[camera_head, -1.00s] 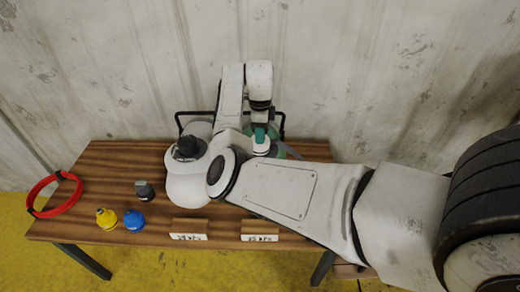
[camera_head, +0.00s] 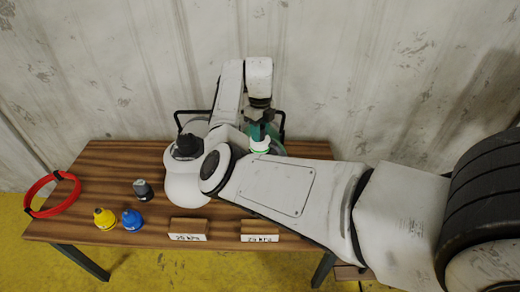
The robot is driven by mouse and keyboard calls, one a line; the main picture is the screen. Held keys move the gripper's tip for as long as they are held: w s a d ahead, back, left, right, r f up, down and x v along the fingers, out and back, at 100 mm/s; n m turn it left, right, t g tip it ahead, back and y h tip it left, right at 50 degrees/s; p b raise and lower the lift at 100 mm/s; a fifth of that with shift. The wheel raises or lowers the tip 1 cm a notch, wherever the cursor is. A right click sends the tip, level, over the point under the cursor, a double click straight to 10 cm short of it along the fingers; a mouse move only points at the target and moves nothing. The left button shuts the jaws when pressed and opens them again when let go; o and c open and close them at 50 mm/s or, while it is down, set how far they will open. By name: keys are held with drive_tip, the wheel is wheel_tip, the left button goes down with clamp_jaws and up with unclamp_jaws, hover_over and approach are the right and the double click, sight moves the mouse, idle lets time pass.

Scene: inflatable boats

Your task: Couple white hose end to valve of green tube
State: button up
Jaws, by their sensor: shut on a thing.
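My gripper (camera_head: 261,128) points down at the back of the table, right of centre, shut on a small white piece (camera_head: 260,146) that looks like the white hose end. A green rounded surface, seemingly the green tube (camera_head: 274,131), shows just behind and beside the fingers. My own arm covers much of it. The valve is hidden, so I cannot tell whether the white piece touches it.
On the wooden table (camera_head: 110,163) lie a red ring (camera_head: 37,211), a yellow piece (camera_head: 104,219), a blue piece (camera_head: 132,220), a dark grey piece (camera_head: 143,190) and two labelled blocks (camera_head: 188,229) (camera_head: 259,231). A black frame (camera_head: 181,114) stands behind; the wall is close.

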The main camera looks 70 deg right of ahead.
drive_tip(key=m+b, duration=0.1)
drive_tip(key=m, duration=0.3)
drive_tip(key=o, duration=1.2)
drive_tip(key=shift+c, duration=0.2)
wheel_tip(320, 180, up, 11)
drive_tip(key=shift+f+b, duration=0.1)
drive_tip(key=shift+b, duration=0.3)
